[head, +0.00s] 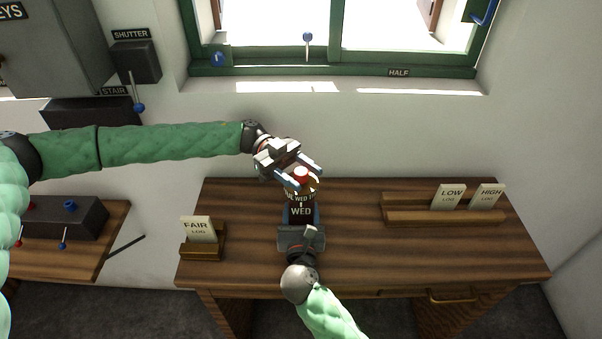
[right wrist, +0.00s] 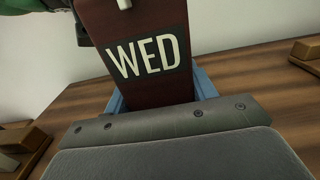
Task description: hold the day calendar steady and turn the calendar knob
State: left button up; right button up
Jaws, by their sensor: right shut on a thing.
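The day calendar (head: 301,211) stands upright on the wooden desk, its dark front reading WED; it also fills the upper middle of the right wrist view (right wrist: 148,55). The calendar knob (head: 301,174), red with a pale top, is on top of the calendar. My right gripper (head: 301,215) comes from the desk's front and is shut on the calendar, with a blue finger on each side of its body. My left gripper (head: 304,176) comes in from the left above the calendar. Its fingers are apart around the knob; I cannot tell whether either touches it.
The desk (head: 350,244) holds a FAIR card (head: 197,228) in a small holder at left and a rack (head: 400,215) with LOW (head: 449,196) and HIGH (head: 487,196) cards at right. A green-framed window (head: 345,71) is behind. The desk beside the calendar is clear.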

aim_at(301, 171)
jog(key=shift+f, duration=0.1)
pick_arm(q)
notch_tip(301, 171, up, 10)
dwell(0.7)
pick_arm(e)
jog(key=o, duration=1.4)
jog(key=shift+w, duration=0.1)
